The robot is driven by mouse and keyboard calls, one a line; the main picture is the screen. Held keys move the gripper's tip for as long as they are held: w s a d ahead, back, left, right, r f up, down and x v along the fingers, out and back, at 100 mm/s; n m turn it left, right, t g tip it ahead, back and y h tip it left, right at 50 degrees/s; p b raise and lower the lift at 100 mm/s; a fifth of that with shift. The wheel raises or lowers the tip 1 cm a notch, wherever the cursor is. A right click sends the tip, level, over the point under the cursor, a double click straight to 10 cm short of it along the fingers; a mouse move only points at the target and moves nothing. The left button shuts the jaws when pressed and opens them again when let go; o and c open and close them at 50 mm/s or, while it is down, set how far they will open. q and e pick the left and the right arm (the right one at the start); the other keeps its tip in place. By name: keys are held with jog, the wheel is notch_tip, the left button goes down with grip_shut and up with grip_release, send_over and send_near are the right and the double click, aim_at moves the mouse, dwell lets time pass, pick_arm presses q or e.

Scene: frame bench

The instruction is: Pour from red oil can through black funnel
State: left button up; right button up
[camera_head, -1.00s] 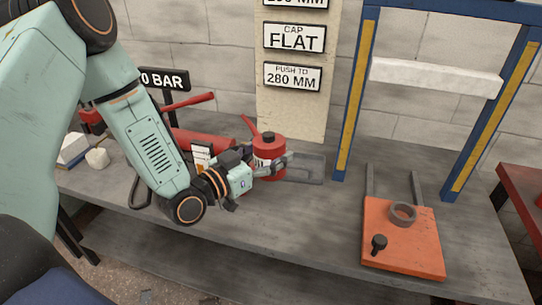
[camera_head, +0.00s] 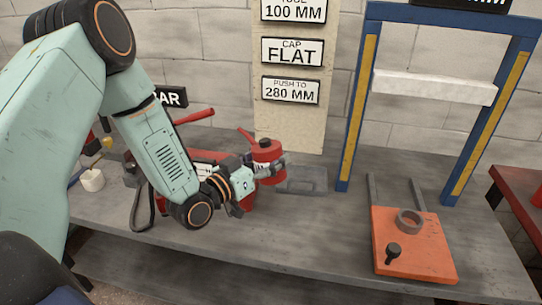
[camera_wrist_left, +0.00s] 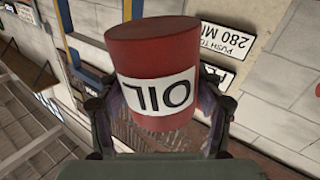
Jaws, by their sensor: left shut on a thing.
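The red oil can (camera_head: 268,158) has a white label and a thin red spout pointing up and left. My left gripper (camera_head: 272,170) is shut around its side, in front of the grey tray; the can looks roughly upright. In the left wrist view the can (camera_wrist_left: 152,50) fills the middle between the fingers (camera_wrist_left: 155,110), with its OIL label upside down. Whether its base touches the bench is hidden by the gripper. I cannot make out the black funnel. My right gripper is out of view.
A shallow grey tray (camera_head: 308,182) lies behind and right of the can. An orange plate (camera_head: 425,262) with a grey ring (camera_head: 409,219) and a black knob (camera_head: 393,253) sits right, near the blue press frame (camera_head: 352,125). A white cup (camera_head: 92,180) stands left. Bare bench lies between tray and plate.

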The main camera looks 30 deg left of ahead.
pick_arm(q)
jog(key=shift+s+a+f+n, duration=0.1)
jog(key=shift+a+n, duration=0.1)
jog(key=shift+n, duration=0.1)
jog(key=shift+d+f+n+b, duration=0.15)
jog(key=shift+d+n+b, duration=0.05)
jog(key=shift+n+b, duration=0.25)
jog(key=shift+w+d+f+n+b, duration=0.1)
jog(key=shift+w+d+n+b, duration=0.1)
jog(key=shift+d+n+b, duration=0.25)
jog(key=shift+w+d+f+n+b, duration=0.1)
jog(key=shift+w+d+n+b, duration=0.1)
jog(key=shift+d+n, duration=0.3)
jog(key=shift+d+f+n, duration=0.1)
jog(key=shift+n, duration=0.3)
jog(key=shift+s+a+f+n+b, duration=0.1)
jog(key=shift+s+a+n+b, duration=0.15)
jog(key=shift+a+n, duration=0.2)
jog(key=shift+s+a+n+b, duration=0.1)
jog(key=shift+a+n+b, duration=0.2)
jog(key=shift+n, duration=0.15)
jog(key=shift+w+d, duration=0.3)
jog(key=shift+d, duration=0.2)
jog(key=shift+s+a, duration=0.25)
jog(key=shift+a, duration=0.15)
jog(key=shift+w+d, duration=0.2)
jog(key=shift+d, duration=0.1)
jog(key=shift+s+a, duration=0.15)
jog(key=shift+a, duration=0.1)
jog(key=shift+d, duration=0.2)
